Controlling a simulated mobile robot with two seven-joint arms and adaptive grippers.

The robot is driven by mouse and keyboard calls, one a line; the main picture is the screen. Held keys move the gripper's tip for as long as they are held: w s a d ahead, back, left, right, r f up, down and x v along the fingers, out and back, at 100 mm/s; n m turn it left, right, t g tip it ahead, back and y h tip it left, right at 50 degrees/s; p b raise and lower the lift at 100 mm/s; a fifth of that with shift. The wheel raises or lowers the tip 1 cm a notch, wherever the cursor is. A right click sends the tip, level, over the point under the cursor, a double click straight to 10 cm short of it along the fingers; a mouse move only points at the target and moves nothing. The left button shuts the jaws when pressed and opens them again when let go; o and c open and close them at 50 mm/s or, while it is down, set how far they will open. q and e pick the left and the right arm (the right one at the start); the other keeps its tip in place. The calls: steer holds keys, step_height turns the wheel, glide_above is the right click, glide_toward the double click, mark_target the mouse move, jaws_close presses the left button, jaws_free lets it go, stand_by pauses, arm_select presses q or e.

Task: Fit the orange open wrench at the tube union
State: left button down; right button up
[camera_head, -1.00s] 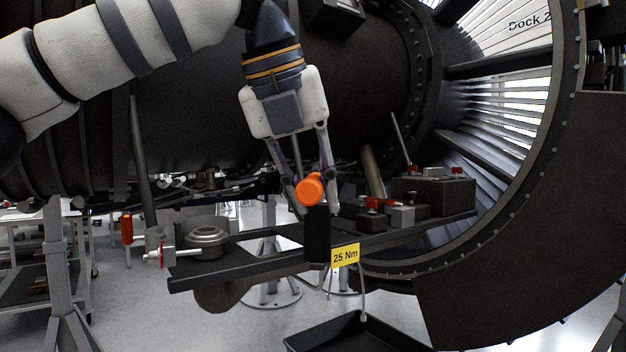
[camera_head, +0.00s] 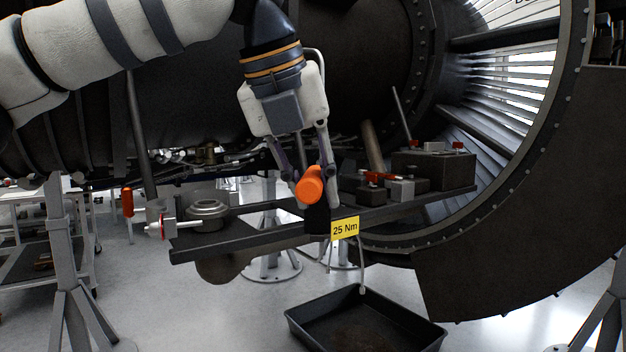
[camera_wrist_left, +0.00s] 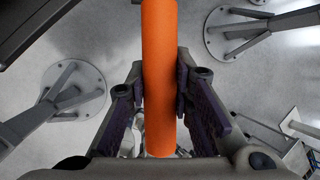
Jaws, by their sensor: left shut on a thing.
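The orange wrench shows as an orange round handle (camera_head: 309,187) in the head view, its end facing me. It also shows in the left wrist view as a long orange bar (camera_wrist_left: 158,70). My left gripper (camera_head: 308,180) is shut on this handle, with a finger on each side of it, in front of the dark shelf. The wrench's open jaw is not visible in either view. I cannot make out the tube union among the pipes under the engine. My right gripper is not in view.
A dark shelf (camera_head: 270,236) carries a round metal fitting (camera_head: 208,209), a red-handled valve (camera_head: 128,203) and dark blocks (camera_head: 432,170). A yellow 25 Nm tag (camera_head: 344,229) hangs at its front. A black tray (camera_head: 365,318) lies below. The large engine casing (camera_head: 200,100) is behind.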

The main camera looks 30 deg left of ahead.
mark_target(312, 167)
arm_select(q)
steer(key=shift+w+a, duration=0.35)
steer(key=shift+w, duration=0.3)
steer(key=shift+w+a, duration=0.35)
steer(key=shift+w, duration=0.35)
steer(key=shift+w+a, duration=0.35)
steer(key=shift+w, duration=0.3)
stand_by(1.6)
steer(key=c, duration=1.3)
jaws_free()
steer(key=v, duration=1.2)
